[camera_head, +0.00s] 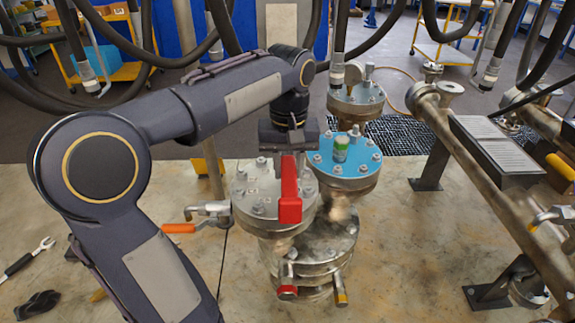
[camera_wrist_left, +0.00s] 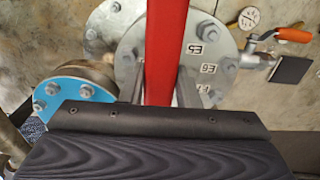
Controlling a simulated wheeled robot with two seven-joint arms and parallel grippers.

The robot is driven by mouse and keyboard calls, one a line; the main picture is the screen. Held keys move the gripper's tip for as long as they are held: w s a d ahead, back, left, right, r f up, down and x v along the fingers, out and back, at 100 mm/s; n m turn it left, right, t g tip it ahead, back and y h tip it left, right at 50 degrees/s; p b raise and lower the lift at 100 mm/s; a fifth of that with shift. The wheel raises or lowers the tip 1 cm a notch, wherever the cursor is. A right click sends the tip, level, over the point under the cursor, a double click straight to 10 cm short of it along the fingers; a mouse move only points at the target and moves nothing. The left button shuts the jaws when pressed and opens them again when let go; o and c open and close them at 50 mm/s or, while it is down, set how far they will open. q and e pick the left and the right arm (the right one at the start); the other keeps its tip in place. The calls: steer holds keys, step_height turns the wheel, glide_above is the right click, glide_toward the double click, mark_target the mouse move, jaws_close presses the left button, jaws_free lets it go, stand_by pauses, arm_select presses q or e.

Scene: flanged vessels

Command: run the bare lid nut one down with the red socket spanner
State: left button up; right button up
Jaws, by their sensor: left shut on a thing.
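My left gripper (camera_head: 283,157) is shut on the red socket spanner (camera_head: 290,190) above the grey vessel lid (camera_head: 258,190). The spanner's red bar runs toward the viewer over the lid, its end near the front rim. In the left wrist view the red spanner (camera_wrist_left: 166,45) passes between the gripper's two fingers (camera_wrist_left: 161,90). The grey lid (camera_wrist_left: 212,45) there carries several nuts around its rim and small white number tags (camera_wrist_left: 208,69). Which nut is number one I cannot tell. The spanner's socket end and any nut under it are hidden. My right gripper does not show.
A blue-lidded vessel (camera_head: 325,159) with a green-topped part stands close right of the grey lid. An orange-handled valve (camera_head: 180,228) sticks out left. A pipe run (camera_head: 480,170) crosses the right. A spanner (camera_head: 28,255) lies far left. The front bench is mostly clear.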

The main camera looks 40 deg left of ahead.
arm_select(q)
steer(key=shift+d+f+p, duration=0.1)
steer(key=shift+f+p, duration=0.2)
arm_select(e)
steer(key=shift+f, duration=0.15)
arm_select(q)
steer(key=shift+f, duration=0.25)
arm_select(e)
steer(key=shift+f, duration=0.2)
arm_select(q)
steer(key=shift+f+b, duration=0.9)
steer(key=shift+f, duration=0.15)
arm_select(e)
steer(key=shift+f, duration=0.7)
